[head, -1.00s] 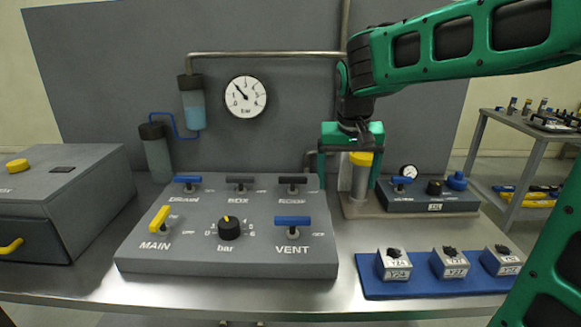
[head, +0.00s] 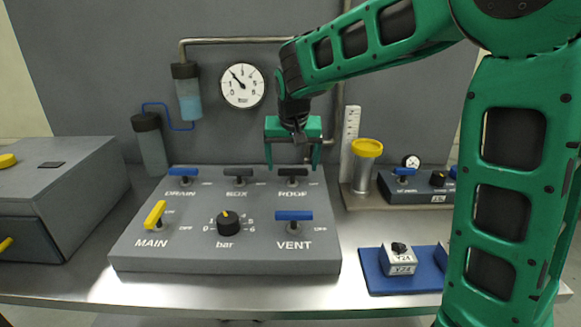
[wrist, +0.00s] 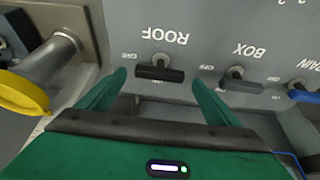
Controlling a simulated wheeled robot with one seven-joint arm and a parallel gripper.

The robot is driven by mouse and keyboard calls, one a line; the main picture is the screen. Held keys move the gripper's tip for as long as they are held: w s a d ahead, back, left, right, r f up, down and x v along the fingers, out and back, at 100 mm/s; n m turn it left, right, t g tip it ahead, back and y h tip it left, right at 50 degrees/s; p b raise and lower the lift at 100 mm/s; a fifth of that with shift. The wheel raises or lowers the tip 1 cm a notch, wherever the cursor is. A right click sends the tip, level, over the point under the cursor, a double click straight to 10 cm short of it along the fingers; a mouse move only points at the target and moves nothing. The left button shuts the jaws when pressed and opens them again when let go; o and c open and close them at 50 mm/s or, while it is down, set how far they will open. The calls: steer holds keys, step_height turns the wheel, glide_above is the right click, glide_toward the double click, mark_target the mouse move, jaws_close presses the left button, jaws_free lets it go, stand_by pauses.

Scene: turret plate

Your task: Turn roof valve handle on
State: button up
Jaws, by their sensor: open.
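The roof valve handle (head: 293,172) is a short black bar on a stem, at the back right of the grey panel (head: 180,246), above the printed word ROOF. It lies across the picture in the head view. In the wrist view the handle (wrist: 160,73) shows upside down, just ahead of the fingertips and roughly midway between them. My gripper (head: 292,166) is open, pointing down at the panel's back edge, with its fingers to either side of the handle. It also shows in the wrist view (wrist: 158,78). I cannot see either finger touching the handle.
The dark BOX handle (head: 240,172) and blue DRAIN handle (head: 183,172) stand left of ROOF. The blue VENT handle (head: 294,215), yellow MAIN handle (head: 155,214) and bar knob (head: 228,221) stand in front. A yellow-topped cylinder (head: 367,148) stands to the right. A gauge (head: 242,86) hangs behind.

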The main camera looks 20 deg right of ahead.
steer(key=shift+x, duration=0.8)
steer(key=shift+c, duration=0.3)
steer(key=c, duration=1)
